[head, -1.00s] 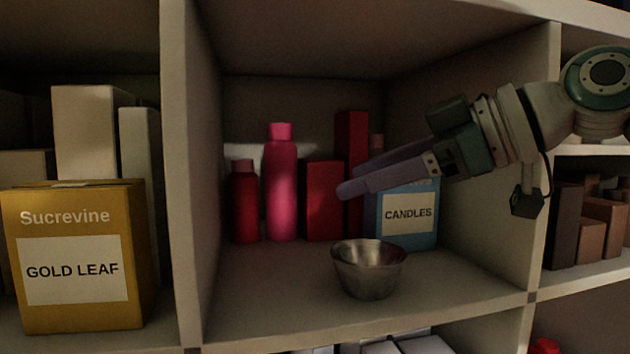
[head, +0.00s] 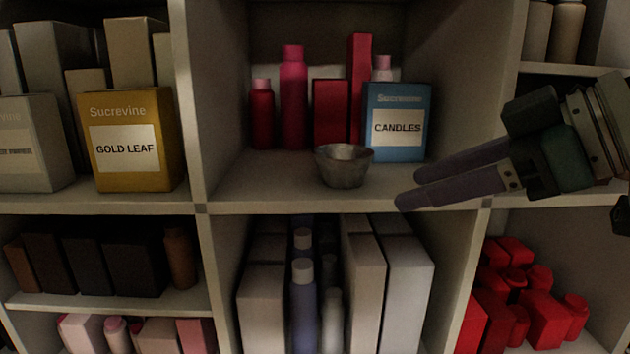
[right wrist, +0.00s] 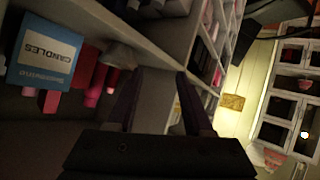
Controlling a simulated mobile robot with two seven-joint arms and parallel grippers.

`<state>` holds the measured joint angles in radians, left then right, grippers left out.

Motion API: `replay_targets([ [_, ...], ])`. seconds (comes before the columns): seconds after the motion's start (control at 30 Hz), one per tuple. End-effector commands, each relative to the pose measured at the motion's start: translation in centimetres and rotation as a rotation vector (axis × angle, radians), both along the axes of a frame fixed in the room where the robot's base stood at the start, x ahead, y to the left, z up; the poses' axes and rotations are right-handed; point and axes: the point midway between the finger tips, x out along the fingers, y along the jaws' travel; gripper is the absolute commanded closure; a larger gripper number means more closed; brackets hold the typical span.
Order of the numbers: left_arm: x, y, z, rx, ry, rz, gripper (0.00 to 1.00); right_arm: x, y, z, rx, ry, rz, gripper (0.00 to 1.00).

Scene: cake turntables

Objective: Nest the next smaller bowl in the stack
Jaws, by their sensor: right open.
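A small metal bowl (head: 343,170) stands upright near the front of the middle shelf compartment, in front of the red items and the blue CANDLES box. Whether another bowl is nested inside it, I cannot tell. My right gripper (head: 408,188) is open and empty. In the head view its fingers point left, to the right of the bowl and apart from it, by the shelf's front edge. In the right wrist view both fingers (right wrist: 160,73) show with nothing between them, and a dim grey shape (right wrist: 120,55) by the left finger looks like the bowl. My left gripper is out of view.
The blue CANDLES box (head: 397,125) stands behind and right of the bowl. A pink bottle (head: 293,105) and red boxes line the back. A gold box (head: 130,145) is in the left compartment. The shelf left of the bowl is clear.

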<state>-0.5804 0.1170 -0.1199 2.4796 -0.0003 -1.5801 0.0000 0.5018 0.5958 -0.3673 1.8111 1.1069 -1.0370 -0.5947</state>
Motion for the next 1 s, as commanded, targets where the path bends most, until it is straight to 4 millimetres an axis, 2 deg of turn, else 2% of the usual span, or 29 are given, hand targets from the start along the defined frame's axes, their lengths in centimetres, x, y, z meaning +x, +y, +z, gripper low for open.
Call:
replay_targets([
  [0.03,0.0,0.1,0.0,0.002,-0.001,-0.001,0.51,-1.1,0.5,-1.5,-0.006,0.034,-0.003,0.49],
  [0.17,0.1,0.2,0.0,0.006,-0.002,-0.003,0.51,-3.9,1.2,-5.3,-0.037,0.124,-0.039,0.49],
  [0.27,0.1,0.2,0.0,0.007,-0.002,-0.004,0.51,-6.9,1.5,-8.5,-0.061,0.213,-0.096,0.49],
  [0.37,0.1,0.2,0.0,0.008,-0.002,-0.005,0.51,-11.0,1.1,-11.9,-0.088,0.33,-0.204,0.49],
  [0.5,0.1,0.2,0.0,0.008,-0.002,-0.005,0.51,-17.6,-1.5,-15.6,-0.138,0.51,-0.446,0.49],
  [0.6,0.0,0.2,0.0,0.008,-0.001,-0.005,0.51,-21.6,-3.8,-16.8,-0.176,0.611,-0.618,0.49],
  [0.73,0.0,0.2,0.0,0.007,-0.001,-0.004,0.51,-25.1,-6.1,-17.4,-0.214,0.689,-0.775,0.49],
  [0.83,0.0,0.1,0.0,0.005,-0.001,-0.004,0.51,-26.3,-6.9,-17.5,-0.229,0.713,-0.828,0.49],
  [1.0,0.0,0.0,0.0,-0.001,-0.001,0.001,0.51,-26.4,-7.1,-17.5,-0.233,0.716,-0.839,0.49],
])
